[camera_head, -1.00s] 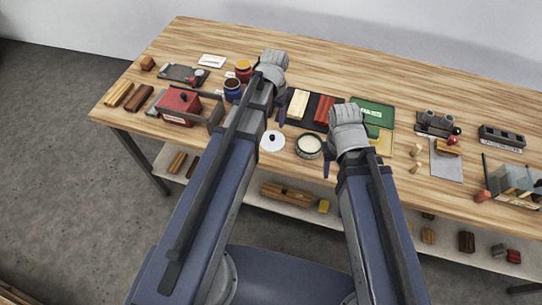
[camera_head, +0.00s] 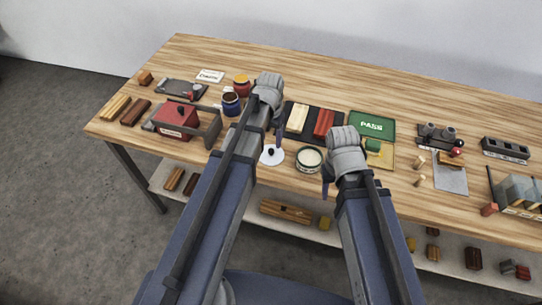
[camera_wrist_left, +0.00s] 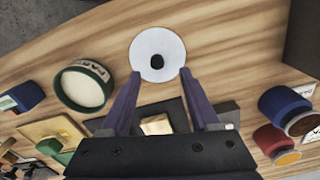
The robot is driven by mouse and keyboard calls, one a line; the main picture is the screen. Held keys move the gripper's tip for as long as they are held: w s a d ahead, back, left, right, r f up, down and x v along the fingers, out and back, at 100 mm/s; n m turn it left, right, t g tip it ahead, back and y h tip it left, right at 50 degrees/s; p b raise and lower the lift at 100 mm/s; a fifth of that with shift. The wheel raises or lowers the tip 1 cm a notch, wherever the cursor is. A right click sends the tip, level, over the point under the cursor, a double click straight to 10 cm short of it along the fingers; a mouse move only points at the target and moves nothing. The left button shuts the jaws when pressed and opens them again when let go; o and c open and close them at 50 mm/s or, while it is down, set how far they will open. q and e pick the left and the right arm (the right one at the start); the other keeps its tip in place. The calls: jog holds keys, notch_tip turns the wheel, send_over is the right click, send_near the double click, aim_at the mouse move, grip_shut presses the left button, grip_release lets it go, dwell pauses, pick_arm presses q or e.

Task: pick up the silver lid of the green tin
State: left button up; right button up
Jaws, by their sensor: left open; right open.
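The lid (camera_head: 271,155), a pale silver-white disc with a black knob, lies on the table near its front edge. It also shows in the left wrist view (camera_wrist_left: 148,42), just beyond the fingertips. The green tin (camera_head: 309,167) stands open to its right, with a cream-coloured filling; it is also in the left wrist view (camera_wrist_left: 88,105). My left gripper (camera_wrist_left: 160,73) is open and empty, its two purple fingers pointing at the lid's near side, one toward each side. Their height above the lid is unclear. My right gripper (camera_head: 326,180) is open near the tin's right side.
A red toolbox (camera_head: 176,119) stands left of the lid. A blue jar (camera_head: 231,105) and red jar (camera_head: 242,86) stand behind. A dark mat (camera_head: 309,133) with bars lies behind the tin, a green PASS tray (camera_head: 372,125) to its right. Table around the lid is clear.

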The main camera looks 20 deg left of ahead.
aim_at(271, 150)
pick_arm(q)
notch_tip(271, 150, down, 5)
jog(key=b, duration=0.3)
jog(key=shift+s+d+r+b, duration=0.15)
jog(key=shift+r+b, duration=0.05)
jog(key=shift+b, duration=0.2)
jog(key=shift+r, duration=0.1)
jog(key=shift+c, duration=0.4)
grip_shut()
